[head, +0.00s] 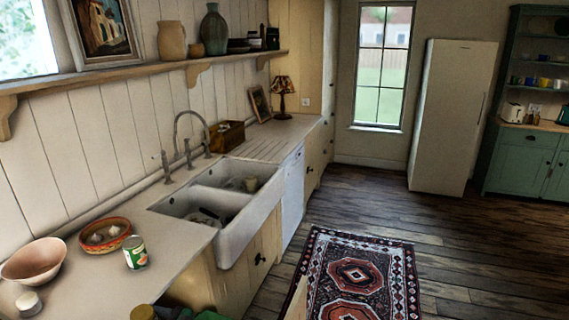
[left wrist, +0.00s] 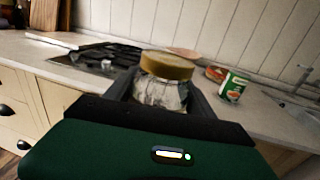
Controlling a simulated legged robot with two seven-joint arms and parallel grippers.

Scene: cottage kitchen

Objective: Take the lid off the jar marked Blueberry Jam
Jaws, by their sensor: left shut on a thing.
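A glass jar (left wrist: 160,95) with a gold lid (left wrist: 167,66) stands between the fingers of my left gripper (left wrist: 163,90) in the left wrist view. The fingers are shut around the jar's body, below the lid, and the lid sits on the jar. No label can be read, and the jar's lower part is hidden behind the gripper. In the head view the gold lid (head: 142,313) shows at the bottom edge, with dark and green parts of my left gripper (head: 172,314) beside it. My right gripper is in neither view.
On the counter stand a pinkish bowl (head: 34,262), an orange bowl (head: 105,235) with garlic, a green-labelled can (head: 135,252) and a small white-topped pot (head: 29,304). The double sink (head: 240,222) lies beyond. A black hob (left wrist: 95,58) shows left in the wrist view.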

